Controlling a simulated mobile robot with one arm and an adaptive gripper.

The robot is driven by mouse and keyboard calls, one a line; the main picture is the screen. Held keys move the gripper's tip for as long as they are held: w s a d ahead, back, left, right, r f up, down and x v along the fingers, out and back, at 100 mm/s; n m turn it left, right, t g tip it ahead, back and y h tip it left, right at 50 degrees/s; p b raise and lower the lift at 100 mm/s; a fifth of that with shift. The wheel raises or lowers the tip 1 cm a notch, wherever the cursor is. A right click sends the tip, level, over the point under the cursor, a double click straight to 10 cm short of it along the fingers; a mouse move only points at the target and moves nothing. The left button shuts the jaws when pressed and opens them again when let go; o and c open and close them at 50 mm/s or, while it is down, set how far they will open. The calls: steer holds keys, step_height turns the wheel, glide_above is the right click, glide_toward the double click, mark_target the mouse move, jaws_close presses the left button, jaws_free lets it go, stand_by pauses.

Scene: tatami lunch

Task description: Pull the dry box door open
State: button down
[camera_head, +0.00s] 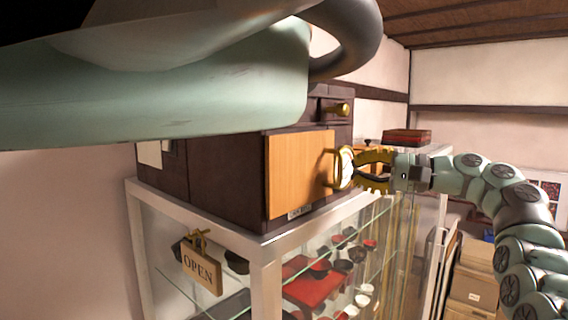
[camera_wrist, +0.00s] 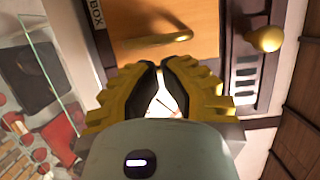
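The dry box (camera_head: 225,170) is a dark brown cabinet on top of a glass display case. Its light wood door (camera_head: 290,178) sits in the front and looks shut. A brass handle (camera_head: 337,167) stands out near the door's right edge. In the wrist view the handle (camera_wrist: 155,41) is a bar across the wood door (camera_wrist: 190,14), just beyond my fingertips. My gripper (camera_head: 353,168) has yellow ribbed fingers pointing at the handle. In the wrist view my gripper (camera_wrist: 160,68) shows a narrow gap between its fingertips, and the handle does not appear between them.
A brass knob (camera_head: 342,108) projects above the door, and it also shows in the wrist view (camera_wrist: 265,38). The glass case (camera_head: 262,262) holds red and dark bowls. An OPEN sign (camera_head: 200,270) hangs at its left. Cardboard boxes (camera_head: 474,285) stand at right.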

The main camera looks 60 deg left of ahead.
mark_target(328, 167)
steer(key=p+x, duration=0.2)
steer(key=x, duration=0.1)
steer(key=shift+s+a+r, duration=0.1)
steer(key=shift+a+r, duration=0.05)
steer(key=shift+s+a, duration=0.1)
steer(key=shift+f, duration=0.2)
